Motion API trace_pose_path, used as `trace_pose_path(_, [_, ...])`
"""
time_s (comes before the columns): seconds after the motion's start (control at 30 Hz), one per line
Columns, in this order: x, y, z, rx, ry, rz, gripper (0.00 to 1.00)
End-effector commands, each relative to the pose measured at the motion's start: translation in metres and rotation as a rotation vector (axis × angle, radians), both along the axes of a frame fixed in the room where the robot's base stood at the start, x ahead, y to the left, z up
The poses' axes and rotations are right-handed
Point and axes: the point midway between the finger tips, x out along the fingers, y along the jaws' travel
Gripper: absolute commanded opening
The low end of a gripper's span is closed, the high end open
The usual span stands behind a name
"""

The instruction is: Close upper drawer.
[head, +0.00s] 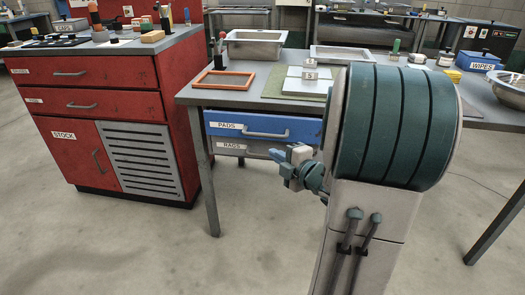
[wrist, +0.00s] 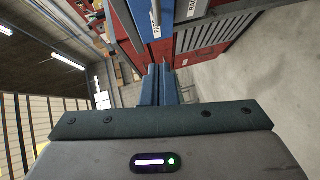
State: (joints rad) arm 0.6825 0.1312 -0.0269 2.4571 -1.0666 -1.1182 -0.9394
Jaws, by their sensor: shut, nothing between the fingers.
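The upper drawer (head: 232,119), with a blue front, a PADS label and a bar handle (head: 267,134), is under the workbench. From here I cannot tell clearly how far out it stands. The grey lower drawer, RAGS (head: 232,147), is just below it. My gripper (head: 275,154) is shut and empty, in front of the lower drawer's right part, with my arm hiding the right side of the bench. In the wrist view the shut fingers (wrist: 158,72) point towards a blue drawer front (wrist: 167,22) with its handle beside it. Contact cannot be told.
A red STOCK cabinet (head: 75,150) stands left of the workbench, across a gap. The floor in front is clear.

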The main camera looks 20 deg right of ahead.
Motion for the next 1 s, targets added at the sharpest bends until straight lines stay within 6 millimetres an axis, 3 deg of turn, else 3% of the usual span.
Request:
trace_pose_path(0.17, [0.022,0.006,-0.004,-0.001,-0.003,0.006,0.00])
trace_pose_path(0.53, [0.098,0.022,-0.016,0.002,-0.002,0.003,0.00])
trace_pose_path(0.73, [0.119,0.004,-0.021,0.002,-0.002,0.001,0.00])
trace_pose_path(1.0, [0.127,-0.001,-0.021,0.002,-0.002,0.001,0.00])
